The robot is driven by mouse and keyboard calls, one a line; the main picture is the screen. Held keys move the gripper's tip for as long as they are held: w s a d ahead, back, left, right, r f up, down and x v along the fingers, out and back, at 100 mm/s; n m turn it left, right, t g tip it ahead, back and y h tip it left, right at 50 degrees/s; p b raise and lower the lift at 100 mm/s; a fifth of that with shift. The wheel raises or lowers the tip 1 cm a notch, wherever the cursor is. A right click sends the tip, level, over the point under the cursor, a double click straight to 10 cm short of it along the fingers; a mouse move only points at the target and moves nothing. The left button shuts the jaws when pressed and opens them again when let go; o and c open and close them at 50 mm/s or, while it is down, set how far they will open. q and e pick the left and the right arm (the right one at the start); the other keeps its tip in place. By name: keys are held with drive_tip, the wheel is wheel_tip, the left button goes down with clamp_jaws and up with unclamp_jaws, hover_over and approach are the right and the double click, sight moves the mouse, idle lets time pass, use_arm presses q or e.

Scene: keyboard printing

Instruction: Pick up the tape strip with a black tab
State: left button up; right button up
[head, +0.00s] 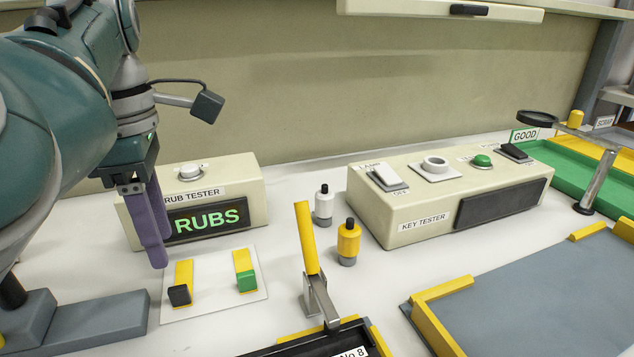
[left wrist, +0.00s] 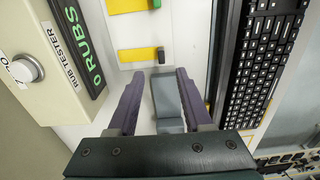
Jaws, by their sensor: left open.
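The tape strip with the black tab (head: 184,272) lies on a white card (head: 212,304) on the table, left of a second yellow strip with a green tab (head: 245,270). In the left wrist view the black-tab strip (left wrist: 138,54) lies just beyond the fingertips, its black tab toward the right. My left gripper (head: 155,225) has purple fingers pointing down, open and empty, above and behind the card. The left wrist view shows its fingers (left wrist: 165,75) spread apart. My right gripper is out of view.
The rub tester (head: 245,180), its display reading RUBS, stands close behind my left gripper. A blue-grey block (head: 100,320) lies left of the card. A yellow-handled clamp (head: 307,240), two small bottles and the key tester (head: 400,230) stand to the right. A keyboard (left wrist: 268,60) shows in the wrist view.

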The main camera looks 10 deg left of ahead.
sight(177, 288)
use_arm(q)
drive_tip(key=shift+s+d+f, duration=0.1)
drive_tip(key=shift+s+f, duration=0.1)
drive_tip(key=shift+f, duration=0.95)
wheel_tip(177, 288, down, 6)
drive_tip(key=shift+r+b, duration=0.25)
drive_tip(key=shift+b, duration=0.35)
drive_tip(key=shift+w, duration=0.1)
clamp_jaws()
